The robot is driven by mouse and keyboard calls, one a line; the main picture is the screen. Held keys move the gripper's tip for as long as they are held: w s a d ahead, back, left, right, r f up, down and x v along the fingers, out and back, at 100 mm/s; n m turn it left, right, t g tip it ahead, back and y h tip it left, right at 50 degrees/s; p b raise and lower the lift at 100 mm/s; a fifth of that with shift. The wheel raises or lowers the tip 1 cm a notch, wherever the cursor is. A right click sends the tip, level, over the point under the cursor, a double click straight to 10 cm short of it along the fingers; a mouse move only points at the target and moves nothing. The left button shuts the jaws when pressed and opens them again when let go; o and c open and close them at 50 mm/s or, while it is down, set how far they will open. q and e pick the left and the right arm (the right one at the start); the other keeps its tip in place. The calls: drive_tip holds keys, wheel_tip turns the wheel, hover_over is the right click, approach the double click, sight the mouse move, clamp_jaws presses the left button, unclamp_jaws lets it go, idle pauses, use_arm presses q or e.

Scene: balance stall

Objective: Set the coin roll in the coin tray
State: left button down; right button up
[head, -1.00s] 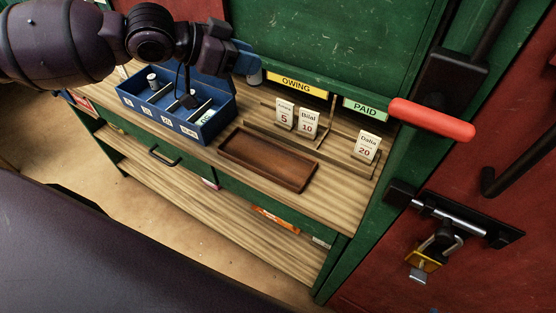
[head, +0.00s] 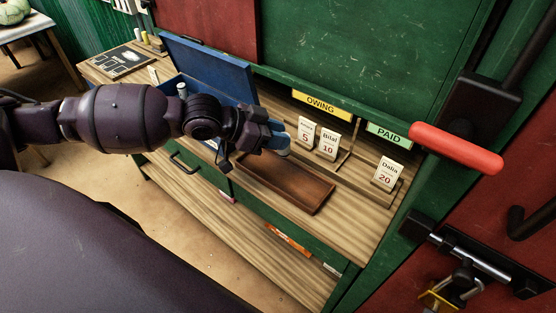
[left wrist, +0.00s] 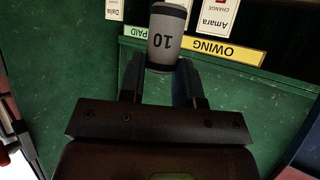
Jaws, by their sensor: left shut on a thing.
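My left gripper (head: 272,137) is shut on a grey coin roll (head: 284,150) with a dark end. In the left wrist view the roll (left wrist: 165,38) shows the number 10 between the fingers of my left gripper (left wrist: 160,78). An empty brown wooden tray (head: 290,187), seemingly the coin tray, lies on the wooden counter. The roll is over or just behind the tray's far edge in the head view; its exact height cannot be told. My right gripper is in neither view.
A blue cash box (head: 210,68) with its lid up stands left of the tray, partly hidden by my arm. Several name cards (head: 328,145) stand in a rack behind the tray, below the OWING sign (head: 321,104) and PAID sign (head: 388,135). Counter right of the tray is clear.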

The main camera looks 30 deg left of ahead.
use_arm(q)
wheel_tip(320, 180, down, 3)
drive_tip(key=shift+r, duration=0.1)
drive_tip(key=shift+f, duration=0.4)
wheel_tip(320, 180, down, 4)
drive_tip(key=shift+r+b, duration=0.1)
drive_tip(key=shift+b, duration=0.35)
drive_tip(key=shift+f, duration=0.2)
drive_tip(key=shift+f, duration=0.1)
drive_tip(key=c, duration=0.8)
unclamp_jaws()
